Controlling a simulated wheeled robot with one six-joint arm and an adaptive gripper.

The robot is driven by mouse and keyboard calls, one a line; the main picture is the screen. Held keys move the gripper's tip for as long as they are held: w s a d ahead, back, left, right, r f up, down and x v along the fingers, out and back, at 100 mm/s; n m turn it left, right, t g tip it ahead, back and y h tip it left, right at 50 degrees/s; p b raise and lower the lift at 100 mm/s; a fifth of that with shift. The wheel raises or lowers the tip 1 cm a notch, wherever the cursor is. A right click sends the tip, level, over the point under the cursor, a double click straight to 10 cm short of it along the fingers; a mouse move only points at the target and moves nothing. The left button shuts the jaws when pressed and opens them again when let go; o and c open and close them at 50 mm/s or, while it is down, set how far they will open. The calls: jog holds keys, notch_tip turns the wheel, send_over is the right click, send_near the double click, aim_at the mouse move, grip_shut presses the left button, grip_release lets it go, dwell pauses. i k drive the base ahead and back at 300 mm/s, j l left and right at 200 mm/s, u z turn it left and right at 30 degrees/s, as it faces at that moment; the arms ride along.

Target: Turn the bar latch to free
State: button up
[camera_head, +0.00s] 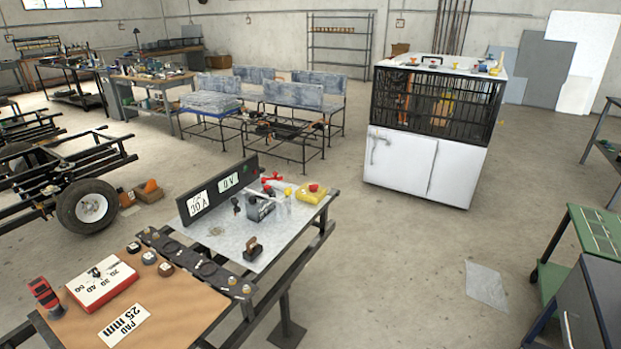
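A white two-door cabinet (415,165) with a black mesh cage (435,102) on it stands right of centre. A small pale handle-like part (379,138) shows on its left door; I cannot tell whether it is the bar latch or how it is turned. Both doors look shut. Small red and yellow parts lie on the cabinet's white top (442,63). No other part is clearly a bar latch. My gripper is not in view.
A bench (188,310) with meters, a red-and-white box (102,285) and small parts fills the front left. A wheeled trailer frame (90,207) stands at left. A green cart (593,238) is at right. Floor in front of the cabinet is mostly clear, with a grey sheet (486,286) on it.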

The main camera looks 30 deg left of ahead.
aim_at(289, 191)
jog(key=i+l+u, duration=0.1)
jog(key=i+u, duration=0.3)
jog(key=i, duration=0.15)
jog(key=i+l+u, duration=0.4)
jog(key=i, duration=0.15)
jog(key=i+l+u, duration=1.2)
jog(key=l, duration=0.45)
jog(key=j+z, duration=0.35)
jog(key=i+j+z, duration=0.1)
jog(key=z, duration=0.25)
jog(key=j, duration=0.1)
